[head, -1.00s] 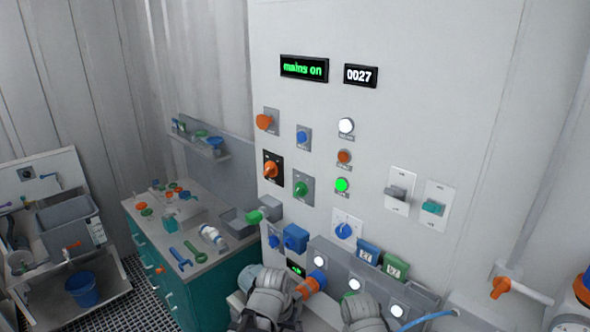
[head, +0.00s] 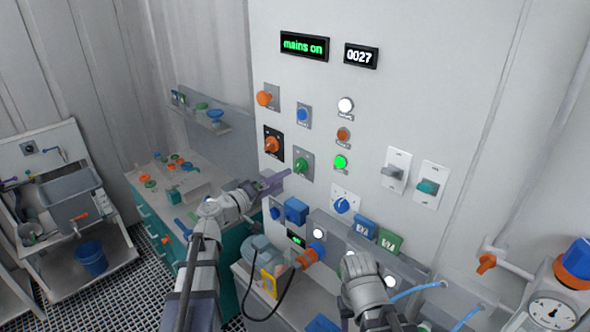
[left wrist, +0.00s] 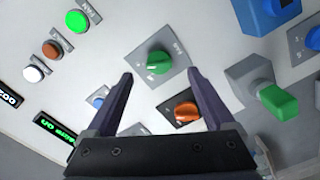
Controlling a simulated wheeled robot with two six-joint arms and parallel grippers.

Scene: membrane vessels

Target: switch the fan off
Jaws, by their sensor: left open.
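A green rotary knob (head: 301,165) on a grey plate sits on the white panel. In the left wrist view the green knob (left wrist: 158,62) lies ahead, between the fingertips in the picture. Small lettering on its plate is too blurred to read surely. My left gripper (head: 278,181) is open and empty, its purple-grey fingers just left of and below the knob in the head view. In the left wrist view the open fingers (left wrist: 160,76) seem to stop short of the knob. My right arm shows at the bottom of the head view; its gripper does not show.
An orange knob (head: 272,146) on a black plate is beside the green one. A lit green lamp (head: 340,162), two lever switches and a blue dial (head: 341,206) are to the right. A green-ended block (left wrist: 279,103) juts out near the fingers. The display (head: 304,46) reads "mains on".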

